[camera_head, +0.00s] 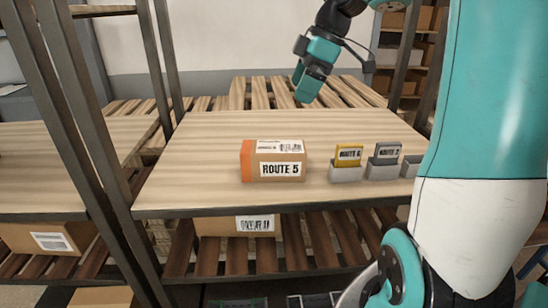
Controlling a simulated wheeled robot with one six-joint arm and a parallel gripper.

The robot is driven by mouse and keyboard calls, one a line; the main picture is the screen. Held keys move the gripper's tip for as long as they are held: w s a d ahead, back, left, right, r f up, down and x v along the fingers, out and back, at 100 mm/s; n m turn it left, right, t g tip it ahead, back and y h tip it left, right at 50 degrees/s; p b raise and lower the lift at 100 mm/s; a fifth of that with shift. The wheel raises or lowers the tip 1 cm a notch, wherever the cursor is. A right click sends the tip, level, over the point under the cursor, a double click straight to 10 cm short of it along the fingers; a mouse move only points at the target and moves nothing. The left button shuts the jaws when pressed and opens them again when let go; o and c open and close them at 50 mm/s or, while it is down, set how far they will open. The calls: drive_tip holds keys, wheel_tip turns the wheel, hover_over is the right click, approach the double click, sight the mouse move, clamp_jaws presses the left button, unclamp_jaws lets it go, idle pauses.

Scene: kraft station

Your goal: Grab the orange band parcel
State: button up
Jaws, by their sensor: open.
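The parcel with the orange band (247,161) is a brown cardboard box with white labels, one reading "ROUTE 5". It sits upright on the wooden shelf top (200,180), left of centre, with the orange band at its left end. My gripper (307,92) hangs above the back of the shelf, up and to the right of the parcel and apart from it. It is open, with nothing seen in it. Its fingertips are small and hard to make out.
A yellow "ROUTE 6" card (348,155) and a grey route card (387,153) stand in light holders right of the parcel. Dark metal posts (90,140) rise at the left. Another box (236,224) lies on the slatted lower shelf. The shelf left of the parcel is clear.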

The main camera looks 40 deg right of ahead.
drive_tip(key=p, duration=0.1)
approach(275, 146)
drive_tip(key=x, duration=0.5)
drive_tip(key=shift+s+a+f, duration=0.1)
drive_tip(key=shift+a+f, duration=0.05)
drive_tip(key=shift+f, duration=0.05)
drive_tip(key=p+x, duration=0.2)
drive_tip(key=x, duration=0.3)
drive_tip(key=shift+f+p, duration=0.3)
drive_tip(key=shift+p, duration=0.05)
drive_tip(key=shift+c, duration=0.5)
drive_tip(key=c, duration=1)
drive_tip(key=shift+r, duration=0.1)
